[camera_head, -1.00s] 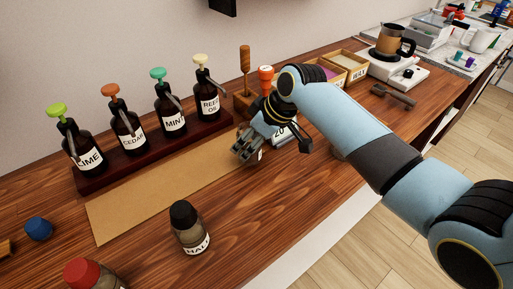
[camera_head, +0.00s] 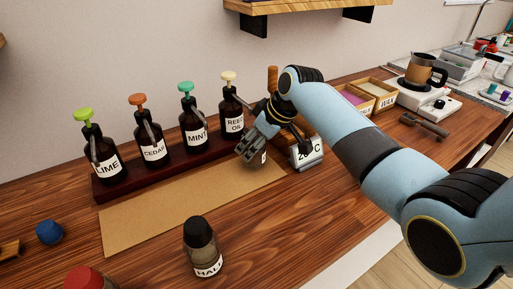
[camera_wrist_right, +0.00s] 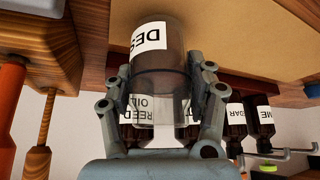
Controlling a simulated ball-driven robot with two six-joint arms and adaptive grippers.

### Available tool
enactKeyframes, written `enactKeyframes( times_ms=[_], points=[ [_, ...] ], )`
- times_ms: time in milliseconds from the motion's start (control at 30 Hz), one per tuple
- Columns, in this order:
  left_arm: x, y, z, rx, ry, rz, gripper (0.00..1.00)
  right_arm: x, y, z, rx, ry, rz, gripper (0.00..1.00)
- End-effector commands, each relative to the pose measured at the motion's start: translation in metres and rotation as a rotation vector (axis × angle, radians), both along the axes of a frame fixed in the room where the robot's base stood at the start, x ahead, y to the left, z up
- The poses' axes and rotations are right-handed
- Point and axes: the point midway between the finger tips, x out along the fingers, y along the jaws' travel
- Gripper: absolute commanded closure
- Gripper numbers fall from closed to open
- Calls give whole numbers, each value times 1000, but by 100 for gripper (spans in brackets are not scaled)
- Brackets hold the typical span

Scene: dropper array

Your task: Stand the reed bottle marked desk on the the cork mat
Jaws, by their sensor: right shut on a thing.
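The reed bottle marked desk (camera_wrist_right: 160,75) is clear glass with a white label reading "DES…", partly cut off by its curve. My right gripper (camera_head: 252,152) is shut around it, with a finger on each side in the right wrist view (camera_wrist_right: 163,100). In the head view, the fingers mostly hide the bottle. The cork mat (camera_head: 165,208) is a long tan strip in front of the pump bottles. The gripper is over its right end; I cannot tell if the bottle touches it. My left gripper is not in view.
A dark rack (camera_head: 118,187) behind the mat holds several pump bottles, the reed oil one (camera_head: 234,123) closest to my gripper. A 20 °C display (camera_head: 306,153) stands right of it. The black-capped "HALL" bottle (camera_head: 203,252) stands in front of the mat. A red cap (camera_head: 85,278) shows lower left.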

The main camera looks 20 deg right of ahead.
Motion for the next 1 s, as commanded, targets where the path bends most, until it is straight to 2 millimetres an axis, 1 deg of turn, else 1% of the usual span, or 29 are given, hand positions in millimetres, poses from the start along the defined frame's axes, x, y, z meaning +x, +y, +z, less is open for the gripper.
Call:
enactKeyframes(
  times_ms=[467, 967, 1000],
  points=[
    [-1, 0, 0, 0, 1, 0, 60, 0, 0, 0, 1, -1, 0, 91],
    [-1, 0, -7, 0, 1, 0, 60, 0, 0, -12, 1, -1, 0, 91],
    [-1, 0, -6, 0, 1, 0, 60, 0, 0, -11, 0, -2, 0, 40]
  ],
)
